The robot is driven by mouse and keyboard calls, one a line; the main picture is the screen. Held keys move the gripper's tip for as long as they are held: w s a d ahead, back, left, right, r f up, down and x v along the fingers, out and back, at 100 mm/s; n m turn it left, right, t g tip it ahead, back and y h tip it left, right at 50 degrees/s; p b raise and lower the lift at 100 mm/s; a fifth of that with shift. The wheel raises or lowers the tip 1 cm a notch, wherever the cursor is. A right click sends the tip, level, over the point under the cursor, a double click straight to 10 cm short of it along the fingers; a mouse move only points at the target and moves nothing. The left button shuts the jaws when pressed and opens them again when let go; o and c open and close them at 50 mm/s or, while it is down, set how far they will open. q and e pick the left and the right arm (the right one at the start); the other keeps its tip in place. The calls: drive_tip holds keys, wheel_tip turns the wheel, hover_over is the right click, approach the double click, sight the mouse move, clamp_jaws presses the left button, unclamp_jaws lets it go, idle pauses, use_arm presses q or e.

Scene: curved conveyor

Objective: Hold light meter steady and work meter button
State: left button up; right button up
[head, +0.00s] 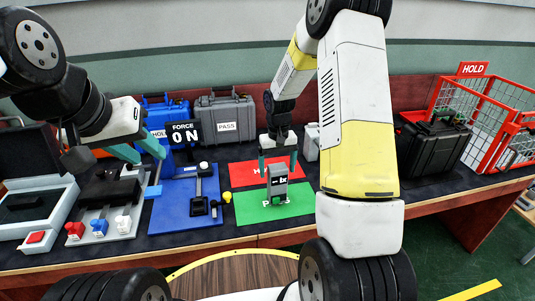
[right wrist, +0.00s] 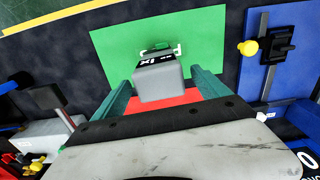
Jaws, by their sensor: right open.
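The light meter (head: 278,181) is a small grey upright box with a dark "lx" display, standing on the green mat (head: 300,208). My right gripper (head: 277,163) is above and behind it, jaws open. In the right wrist view the meter (right wrist: 158,82) sits between the spread teal fingers (right wrist: 165,93), with a visible gap on either side. My left gripper (head: 138,151) is open and empty at the left, above the gap between a grey fixture and a blue stand.
A red mat (head: 238,174) lies behind the green one. The blue force stand (head: 185,215) and a yellow knob (head: 226,197) are left of the meter. Cases marked HOLD and PASS (head: 222,118) stand behind. A red wire HOLD basket (head: 478,110) and black case (head: 435,143) are at right.

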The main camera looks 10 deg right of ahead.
sight(277, 180)
wheel_tip(277, 180, down, 6)
drive_tip(key=shift+r, duration=0.1)
idle(0.4)
clamp_jaws()
idle(0.4)
idle(0.3)
idle(0.4)
use_arm(q)
clamp_jaws()
idle(1.6)
